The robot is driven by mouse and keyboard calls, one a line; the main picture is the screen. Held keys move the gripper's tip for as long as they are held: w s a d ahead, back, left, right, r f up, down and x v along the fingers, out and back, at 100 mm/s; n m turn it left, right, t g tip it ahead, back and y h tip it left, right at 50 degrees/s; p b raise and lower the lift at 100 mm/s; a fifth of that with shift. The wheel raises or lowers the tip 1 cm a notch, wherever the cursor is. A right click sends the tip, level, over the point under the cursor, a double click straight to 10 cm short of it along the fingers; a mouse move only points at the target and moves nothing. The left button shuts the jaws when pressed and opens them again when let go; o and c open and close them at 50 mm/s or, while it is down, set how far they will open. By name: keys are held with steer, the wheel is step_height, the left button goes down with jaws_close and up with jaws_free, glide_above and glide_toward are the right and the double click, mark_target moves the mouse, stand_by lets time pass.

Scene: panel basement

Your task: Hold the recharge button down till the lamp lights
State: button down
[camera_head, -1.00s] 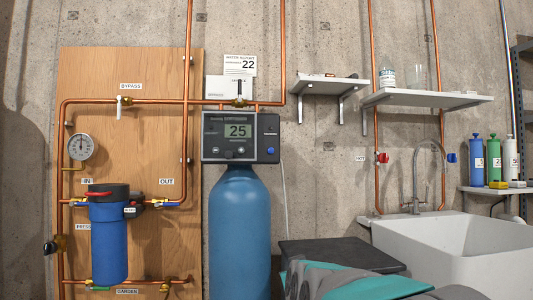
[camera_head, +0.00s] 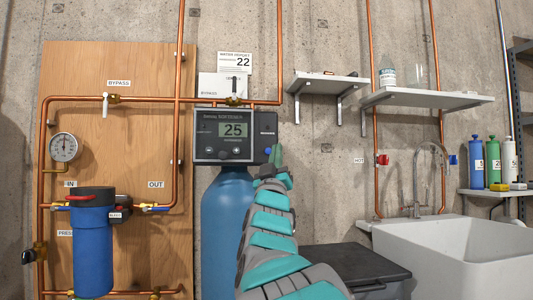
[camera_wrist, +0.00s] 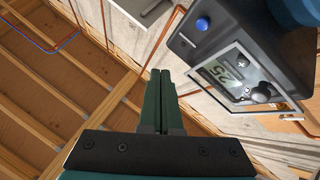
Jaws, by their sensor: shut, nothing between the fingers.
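The softener control head (camera_head: 235,152) sits on the blue tank (camera_head: 227,225), with its display (camera_head: 233,130) reading 25. A blue button, probably the recharge button (camera_head: 267,151), is at its right end. In the wrist view the control head (camera_wrist: 240,70) is tilted, and the blue button (camera_wrist: 202,24) is in full sight. My gripper (camera_head: 277,153) is just right of the button in the head view; its shut, empty fingers (camera_wrist: 160,75) point up the wrist view, left of and below the button, apart from it in the picture. I cannot make out a lit lamp.
Copper pipes (camera_head: 178,60) and a bypass valve (camera_head: 234,100) run close above the control head. A wall shelf (camera_head: 325,84) is to the right. A dark box (camera_head: 350,265) and a white sink (camera_head: 450,250) stand at lower right.

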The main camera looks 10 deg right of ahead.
mark_target(268, 151)
steer(key=shift+w, duration=0.1)
stand_by(0.3)
steer(key=w+p, duration=0.3)
steer(key=w, duration=0.5)
steer(key=shift+w, duration=0.25)
steer(key=shift+w+p, duration=0.1)
steer(key=shift+p, duration=0.25)
stand_by(1.5)
steer(key=shift+w+p, duration=0.35)
steer(key=shift+w+p, duration=0.35)
steer(key=shift+w, duration=0.05)
stand_by(2.2)
steer(key=shift+s, duration=0.1)
stand_by(1.2)
steer(key=shift+s, duration=0.8)
